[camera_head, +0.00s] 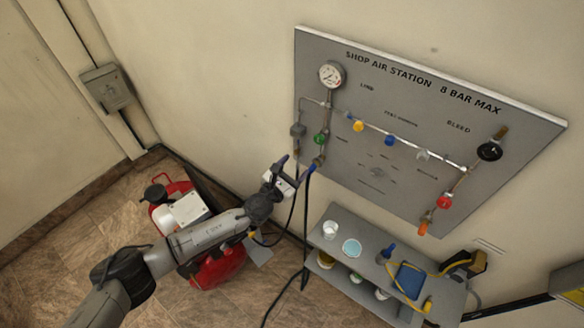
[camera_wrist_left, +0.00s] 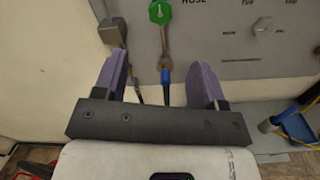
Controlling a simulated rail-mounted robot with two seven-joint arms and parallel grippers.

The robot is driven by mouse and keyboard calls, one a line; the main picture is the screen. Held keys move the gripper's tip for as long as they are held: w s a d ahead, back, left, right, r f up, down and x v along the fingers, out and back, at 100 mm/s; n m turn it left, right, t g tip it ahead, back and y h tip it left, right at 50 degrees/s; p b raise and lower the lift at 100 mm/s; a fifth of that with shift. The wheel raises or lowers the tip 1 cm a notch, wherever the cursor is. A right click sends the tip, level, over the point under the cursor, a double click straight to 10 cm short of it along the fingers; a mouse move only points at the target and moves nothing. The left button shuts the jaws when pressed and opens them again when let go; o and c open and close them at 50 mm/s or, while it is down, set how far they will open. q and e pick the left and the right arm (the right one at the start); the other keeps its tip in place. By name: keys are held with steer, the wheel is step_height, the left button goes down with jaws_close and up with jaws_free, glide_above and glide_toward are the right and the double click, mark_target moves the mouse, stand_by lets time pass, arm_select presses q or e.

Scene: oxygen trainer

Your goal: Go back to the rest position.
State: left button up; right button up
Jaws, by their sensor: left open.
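My left gripper (camera_head: 294,172) is in front of the lower left corner of the grey air station panel (camera_head: 345,165). In the left wrist view its two purple fingers (camera_wrist_left: 160,85) are spread apart, with nothing visibly clamped between them. A blue hose end (camera_wrist_left: 165,75) shows in the gap between the fingers, below the green valve knob (camera_wrist_left: 159,12). The green knob also shows in the head view (camera_head: 320,138), just above the gripper. I cannot tell how far the fingers are from the hose end. My right gripper is not in view.
A red compressor (camera_head: 217,268) stands on the floor beneath my left arm. A dark hose (camera_head: 305,230) hangs from the panel's lower left. A grey shelf cart (camera_head: 340,268) with cups and tools stands below the panel. A grey wall box (camera_head: 106,88) is at the left.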

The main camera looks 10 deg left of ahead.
arm_select(q)
steer(key=shift+s+a, duration=0.15)
steer(key=shift+s, duration=0.2)
stand_by(0.4)
